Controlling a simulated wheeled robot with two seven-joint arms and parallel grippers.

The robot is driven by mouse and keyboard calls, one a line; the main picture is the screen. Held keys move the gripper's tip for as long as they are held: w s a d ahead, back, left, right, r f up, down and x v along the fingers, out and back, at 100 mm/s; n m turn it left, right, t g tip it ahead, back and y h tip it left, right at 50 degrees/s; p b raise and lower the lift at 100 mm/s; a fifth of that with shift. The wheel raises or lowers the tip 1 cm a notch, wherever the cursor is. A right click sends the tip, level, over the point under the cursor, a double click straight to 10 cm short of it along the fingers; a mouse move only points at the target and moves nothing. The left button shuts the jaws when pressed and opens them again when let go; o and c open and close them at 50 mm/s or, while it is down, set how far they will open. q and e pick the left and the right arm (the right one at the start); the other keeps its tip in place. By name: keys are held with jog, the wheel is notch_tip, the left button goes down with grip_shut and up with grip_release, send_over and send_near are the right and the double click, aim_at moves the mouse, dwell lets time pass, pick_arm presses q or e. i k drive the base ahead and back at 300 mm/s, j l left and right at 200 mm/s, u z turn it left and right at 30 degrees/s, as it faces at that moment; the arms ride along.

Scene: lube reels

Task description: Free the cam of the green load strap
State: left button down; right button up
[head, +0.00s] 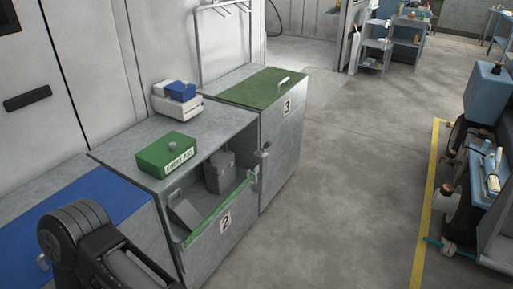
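I cannot make out a load strap or its cam for certain. A narrow green band (217,211) runs along the top edge of the front panel marked 2, below the opening of the middle cabinet. A small grey fitting (264,151) sits on the cabinet's right front edge; I cannot tell if it is a cam. A short teal piece (434,241) sticks out low on the cart at the right. A black part of my arm fills the lower left and covers part of the cabinet. Neither gripper's fingertips show.
A green first aid box (166,154) and a white box with a blue one (178,97) stand on the middle cabinet (124,151). Grey containers (219,172) sit inside it. A green-topped cabinet 3 (256,88) stands behind. The floor between cabinets and cart (487,94) is clear.

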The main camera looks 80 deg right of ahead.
aim_at(268, 143)
jog(key=l+z, duration=0.1)
jog(key=z, duration=2.55)
jog(key=i+l, duration=0.1)
jog(key=i, duration=0.3)
jog(key=i+l, duration=0.1)
jog(key=i, duration=0.35)
